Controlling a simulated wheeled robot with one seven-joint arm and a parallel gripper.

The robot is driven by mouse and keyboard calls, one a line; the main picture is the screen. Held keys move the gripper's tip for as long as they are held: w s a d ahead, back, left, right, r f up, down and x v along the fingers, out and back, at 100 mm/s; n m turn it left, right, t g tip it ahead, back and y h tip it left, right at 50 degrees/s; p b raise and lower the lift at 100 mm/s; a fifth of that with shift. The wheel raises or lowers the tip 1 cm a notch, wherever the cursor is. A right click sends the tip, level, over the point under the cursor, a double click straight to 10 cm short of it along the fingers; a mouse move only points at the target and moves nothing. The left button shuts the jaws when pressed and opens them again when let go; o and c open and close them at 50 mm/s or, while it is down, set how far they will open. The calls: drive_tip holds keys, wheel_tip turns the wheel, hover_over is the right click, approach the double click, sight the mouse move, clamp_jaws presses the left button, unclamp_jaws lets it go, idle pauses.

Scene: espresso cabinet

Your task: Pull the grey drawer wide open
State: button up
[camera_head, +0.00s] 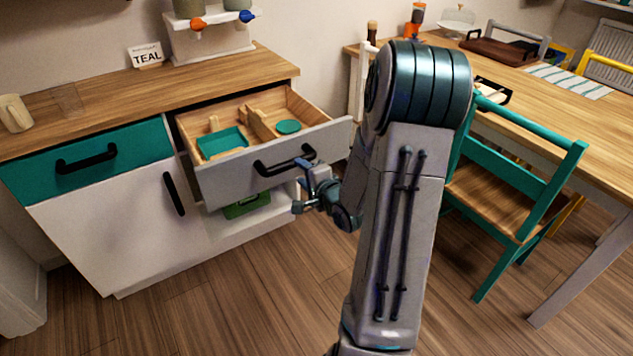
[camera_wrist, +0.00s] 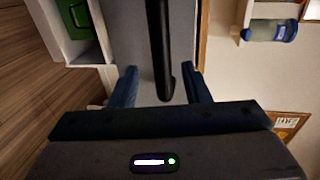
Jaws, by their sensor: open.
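The grey drawer (camera_head: 225,182) stands pulled out of the cabinet, its wooden inside showing. Its front also shows in the wrist view (camera_wrist: 130,35). A black bar handle (camera_head: 285,162) runs across the front. My gripper (camera_head: 303,186) is in front of the drawer at the handle's right end, with its jaws open. In the wrist view the end of the handle (camera_wrist: 160,50) lies between the two spread fingers (camera_wrist: 161,85), with gaps on both sides. My arm hides the floor and wall to the right of the drawer.
Inside the drawer are a teal tray (camera_head: 222,142), a teal disc (camera_head: 288,127) and wooden dividers. A green box (camera_head: 246,204) sits in the open shelf below. A teal drawer (camera_head: 90,160) is closed at left. A teal chair (camera_head: 520,190) and table stand right. Floor in front is clear.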

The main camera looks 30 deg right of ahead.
drive_tip(key=b+v, duration=0.7)
drive_tip(key=b, duration=0.1)
drive_tip(key=shift+s+b, duration=0.3)
drive_tip(key=shift+r, duration=0.1)
idle(0.5)
